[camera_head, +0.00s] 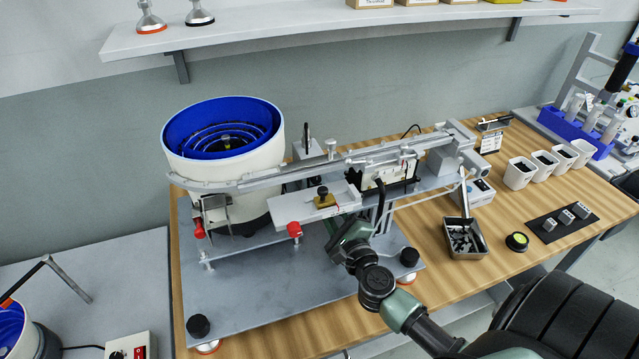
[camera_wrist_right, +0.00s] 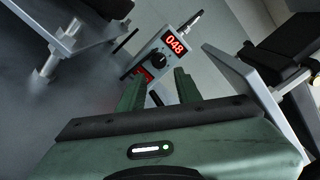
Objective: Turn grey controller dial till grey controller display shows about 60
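The grey controller (camera_wrist_right: 150,52) shows in the right wrist view, tilted, ahead of my right gripper (camera_wrist_right: 160,77). Its red display (camera_wrist_right: 176,44) reads 048. Its black dial (camera_wrist_right: 159,60) lies below the display, in line with the gap between my fingers. My right gripper is open, one finger on each side of the gap. It looks short of the dial; I cannot tell the exact distance. In the head view my right arm reaches toward the feeder rail, and its fingertips and this controller's face are not clearly visible. My left gripper is not in view.
A red switch (camera_wrist_right: 146,74) sits beside the dial. In the head view, a bowl feeder (camera_head: 225,165) and rail (camera_head: 265,181) stand around my right arm. A metal parts bin (camera_head: 465,252) and white cups (camera_head: 520,174) are to the right. Another controller (camera_head: 128,347) stands at bottom left.

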